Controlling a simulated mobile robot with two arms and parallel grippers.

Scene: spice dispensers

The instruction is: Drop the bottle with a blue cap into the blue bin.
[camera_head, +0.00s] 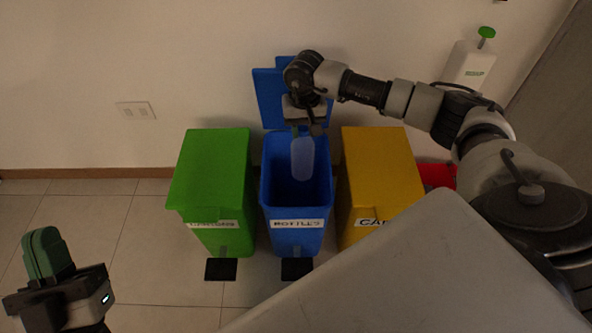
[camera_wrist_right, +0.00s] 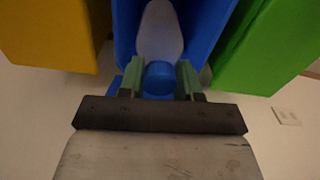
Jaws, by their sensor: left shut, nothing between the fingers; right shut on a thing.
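The bottle (camera_head: 302,158) is pale and translucent. It hangs upside down over the open mouth of the blue bin (camera_head: 296,212), between its walls. Its blue cap (camera_wrist_right: 158,78) shows in the right wrist view, between the green fingers of my right gripper (camera_wrist_right: 160,82). My right gripper (camera_head: 305,128) is shut on the bottle at the cap end. The blue bin's lid (camera_head: 268,98) stands open at the back. My left gripper (camera_head: 48,258) is shut and empty at the lower left, well away from the bins.
A green bin (camera_head: 208,170) with its lid closed stands left of the blue bin. A yellow bin (camera_head: 380,170) with its lid closed stands to the right. A white dispenser (camera_head: 470,64) is on the wall. Tiled floor (camera_head: 135,225) lies clear at the left.

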